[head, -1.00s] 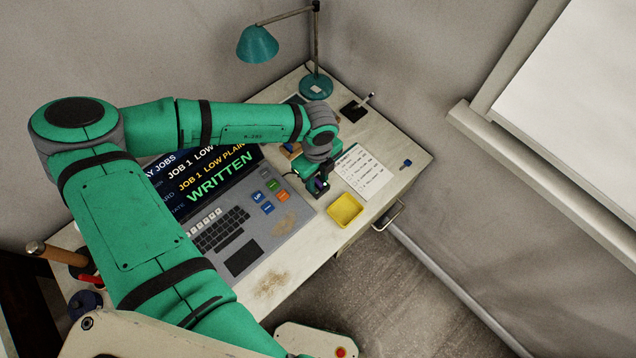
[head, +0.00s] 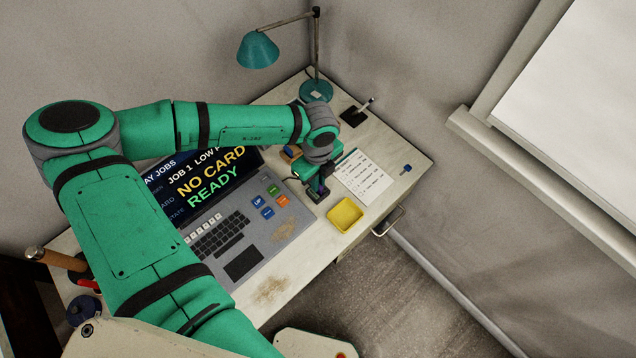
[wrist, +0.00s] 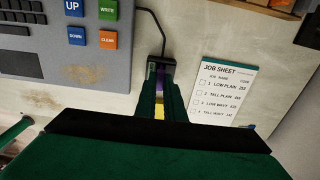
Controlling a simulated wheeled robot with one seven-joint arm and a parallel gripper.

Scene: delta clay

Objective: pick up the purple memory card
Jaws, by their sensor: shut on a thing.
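My gripper (wrist: 159,105) is shut on the purple memory card (wrist: 153,78), which shows as a thin purple strip between the fingers in the wrist view. Just beyond the fingertips is a small black card reader (wrist: 160,66) with a cable. I cannot tell whether the card is wholly clear of the reader's slot. In the head view my gripper (head: 318,190) is low over the desk, between the laptop and the yellow tray. The laptop screen (head: 208,178) reads "NO CARD" and "READY".
The yellow tray (head: 345,214) sits near the desk's front edge, close to my gripper. A job sheet (wrist: 224,91) lies right of the reader. The laptop's coloured keys (wrist: 92,24) are on the left. A teal lamp (head: 316,88) stands at the back.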

